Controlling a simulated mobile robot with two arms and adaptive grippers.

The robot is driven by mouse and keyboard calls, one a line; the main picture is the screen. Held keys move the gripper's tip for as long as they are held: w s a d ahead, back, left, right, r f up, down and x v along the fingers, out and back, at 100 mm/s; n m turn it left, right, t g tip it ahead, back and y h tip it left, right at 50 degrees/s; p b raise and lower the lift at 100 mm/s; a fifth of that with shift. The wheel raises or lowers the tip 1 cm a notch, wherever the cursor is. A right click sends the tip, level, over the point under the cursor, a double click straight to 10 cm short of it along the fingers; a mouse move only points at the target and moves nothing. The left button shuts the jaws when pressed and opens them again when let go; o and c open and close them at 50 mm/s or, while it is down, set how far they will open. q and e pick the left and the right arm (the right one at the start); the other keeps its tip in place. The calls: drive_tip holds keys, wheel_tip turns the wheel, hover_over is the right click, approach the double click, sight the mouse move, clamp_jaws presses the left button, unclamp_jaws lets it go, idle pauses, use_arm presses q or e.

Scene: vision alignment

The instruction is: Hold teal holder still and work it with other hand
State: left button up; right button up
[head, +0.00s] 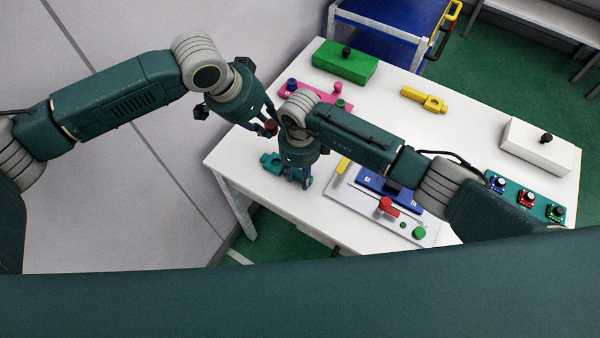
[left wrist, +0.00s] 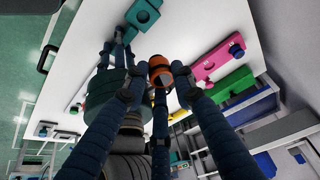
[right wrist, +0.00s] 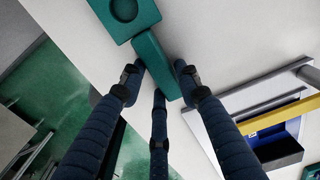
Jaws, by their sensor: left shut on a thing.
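The teal holder (head: 271,162) lies on the white table near its left edge; it is a block with a round hole and a bar. The right wrist view shows its bar (right wrist: 158,68) between the spread fingers of my right gripper (right wrist: 158,75). In the head view my right gripper (head: 299,181) is low beside the holder, open. My left gripper (head: 270,124) is shut on an orange-brown hollow cylinder (left wrist: 161,70), held above the table behind the holder. The holder also shows in the left wrist view (left wrist: 143,14).
A pink plate with knobs (head: 326,96) and a green box (head: 344,63) lie behind. A white board (head: 425,237) with a blue bar and red handle is right of my right gripper. A yellow piece (head: 422,98), white box (head: 538,145) and knob panel (head: 525,200) lie farther right.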

clamp_jaws()
use_arm(q)
drive_tip(key=shift+w+a, duration=0.3)
drive_tip(key=shift+w, duration=0.05)
wheel_tip(320, 180, down, 8)
drive_tip(key=m, duration=0.1)
drive_tip(key=shift+s+d+g, duration=0.3)
